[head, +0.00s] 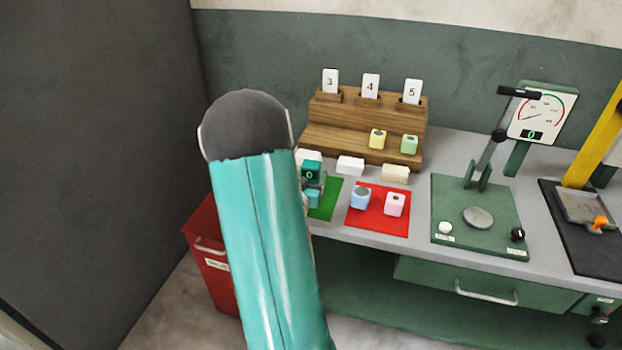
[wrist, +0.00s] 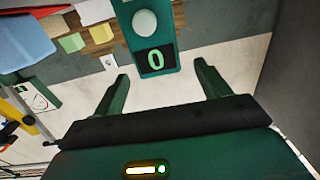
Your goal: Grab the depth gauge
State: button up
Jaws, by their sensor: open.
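The depth gauge is a teal-green device with a dark display showing a green 0. In the head view the depth gauge (head: 311,171) stands at the green mat (head: 327,205), partly hidden by my arm. In the wrist view the depth gauge (wrist: 155,60) shows its display and a round pale knob, just beyond and between my fingertips. My gripper (wrist: 162,72) is open, with one finger to each side of the gauge's near end and visible gaps between. I cannot tell whether the fingers reach alongside it.
A wooden stepped rack (head: 345,113) with numbered cards stands behind. A red mat (head: 378,222) holds a blue and a pink block. Pale blocks lie before the rack. A green press (head: 478,245) and a yellow-armed press (head: 600,130) stand right. A red bin (head: 208,250) is left.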

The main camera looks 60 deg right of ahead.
aim_at(309, 169)
jog(key=x, duration=0.4)
jog(key=shift+w+d, duration=0.1)
jog(key=shift+d, duration=0.3)
jog(key=c, duration=1.1)
jog(key=shift+r, duration=0.1)
jog(key=shift+c, duration=0.2)
jog(key=shift+r, duration=0.1)
